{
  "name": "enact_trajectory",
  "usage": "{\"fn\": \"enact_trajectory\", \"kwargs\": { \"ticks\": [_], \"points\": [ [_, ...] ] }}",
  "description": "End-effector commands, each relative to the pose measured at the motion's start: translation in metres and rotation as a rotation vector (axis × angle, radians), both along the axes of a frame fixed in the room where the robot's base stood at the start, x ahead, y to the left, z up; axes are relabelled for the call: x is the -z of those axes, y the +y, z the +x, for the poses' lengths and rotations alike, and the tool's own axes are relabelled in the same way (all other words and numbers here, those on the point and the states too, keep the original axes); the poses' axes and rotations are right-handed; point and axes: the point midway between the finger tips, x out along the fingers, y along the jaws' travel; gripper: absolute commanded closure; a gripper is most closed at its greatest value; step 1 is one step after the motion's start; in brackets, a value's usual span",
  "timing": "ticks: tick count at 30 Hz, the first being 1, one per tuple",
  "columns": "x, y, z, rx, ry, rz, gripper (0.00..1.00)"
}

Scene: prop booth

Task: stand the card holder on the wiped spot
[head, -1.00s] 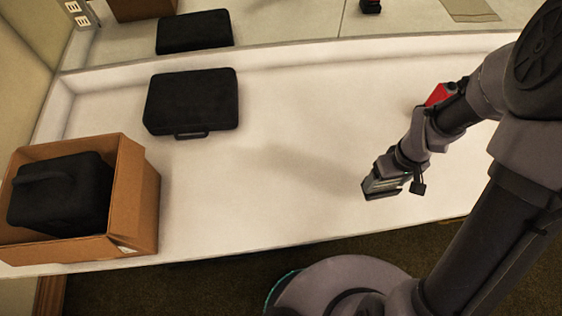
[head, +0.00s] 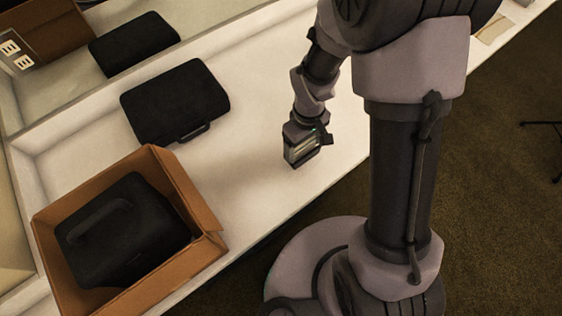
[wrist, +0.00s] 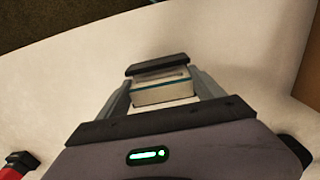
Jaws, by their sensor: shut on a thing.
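My gripper (head: 303,150) is over the white counter (head: 250,100), to the right of the black case, with its jaws pointing down. In the wrist view my gripper (wrist: 162,92) is shut on a small boxy thing with pale and teal bands, which I take to be the card holder (wrist: 163,90). A dark bar shows at its far end. I cannot tell whether its base touches the counter. I cannot make out the wiped spot in either current view.
A black case (head: 178,100) lies on the counter. An open cardboard box (head: 185,200) holding another black case (head: 125,235) stands front left. A tan flat piece (head: 494,28) lies far right. A red, black-capped thing (wrist: 12,172) shows at the wrist view's lower left.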

Motion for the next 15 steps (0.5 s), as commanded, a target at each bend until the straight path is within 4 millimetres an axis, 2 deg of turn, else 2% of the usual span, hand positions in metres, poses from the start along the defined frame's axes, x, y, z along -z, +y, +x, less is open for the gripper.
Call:
{"fn": "enact_trajectory", "kwargs": {
  "ticks": [1,3,9,13,15],
  "points": [
    [0.004,0.015,-0.003,-0.006,-0.002,0.0,0.7],
    [0.005,0.031,-0.008,-0.005,-0.002,0.0,0.7],
    [0.006,0.054,-0.014,-0.003,-0.001,0.0,0.7],
    [0.039,0.052,-0.014,0.002,0.001,-0.001,0.7],
    [0.043,0.052,-0.014,0.002,0.0,0.0,0.7]
  ]
}}
